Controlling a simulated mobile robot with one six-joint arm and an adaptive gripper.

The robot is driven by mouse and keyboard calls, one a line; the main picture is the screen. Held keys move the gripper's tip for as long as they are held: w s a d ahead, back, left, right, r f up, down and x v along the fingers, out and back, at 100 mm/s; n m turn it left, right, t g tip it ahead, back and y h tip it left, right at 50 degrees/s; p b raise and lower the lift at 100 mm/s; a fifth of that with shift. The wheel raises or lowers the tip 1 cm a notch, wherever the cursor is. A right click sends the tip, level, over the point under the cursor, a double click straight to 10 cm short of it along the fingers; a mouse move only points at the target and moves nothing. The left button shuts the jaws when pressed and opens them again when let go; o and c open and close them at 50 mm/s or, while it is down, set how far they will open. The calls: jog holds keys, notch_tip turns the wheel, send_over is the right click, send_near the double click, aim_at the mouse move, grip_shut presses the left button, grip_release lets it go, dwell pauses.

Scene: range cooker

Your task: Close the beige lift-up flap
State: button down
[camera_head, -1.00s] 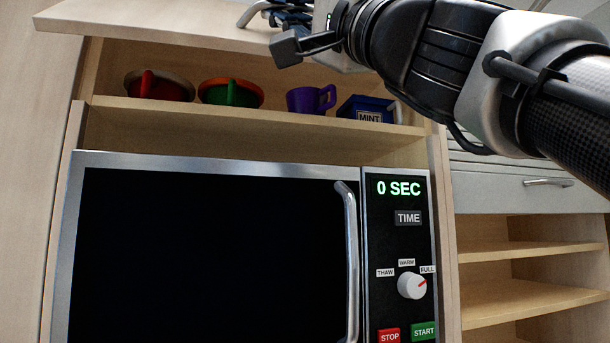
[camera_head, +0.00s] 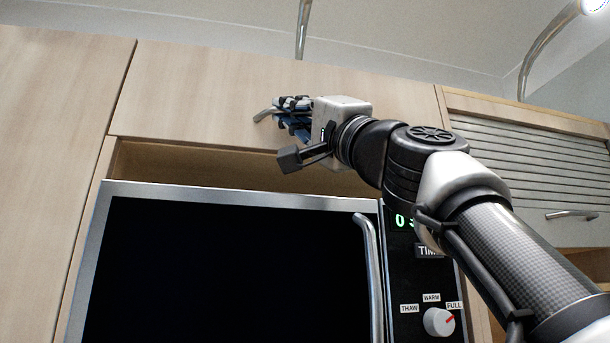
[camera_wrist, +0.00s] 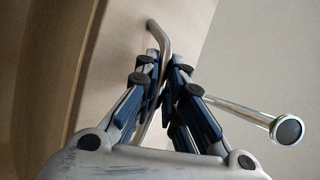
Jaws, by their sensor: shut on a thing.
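The beige lift-up flap (camera_head: 200,98) hangs low over the upper part of the shelf opening above the microwave in the head view. It also shows in the wrist view (camera_wrist: 118,45). A dark strip of the opening (camera_head: 200,168) shows below its lower edge. My gripper (camera_head: 275,112) is at the flap's front, right of its middle. In the wrist view its blue-padded fingers (camera_wrist: 165,85) are shut on the flap's curved metal handle (camera_wrist: 161,38). The shelf's contents are hidden behind the flap.
The microwave (camera_head: 230,270) stands directly below, with its vertical door handle (camera_head: 370,260) sticking out. A slatted shutter (camera_head: 530,150) is to the right. Curved metal rods (camera_head: 303,30) stand above the cabinet.

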jog(key=shift+w, duration=0.1)
dwell(0.3)
jog(key=c, duration=2)
grip_release()
jog(key=shift+w+f, duration=0.1)
jog(key=shift+o, duration=0.2)
jog(key=v, duration=1.2)
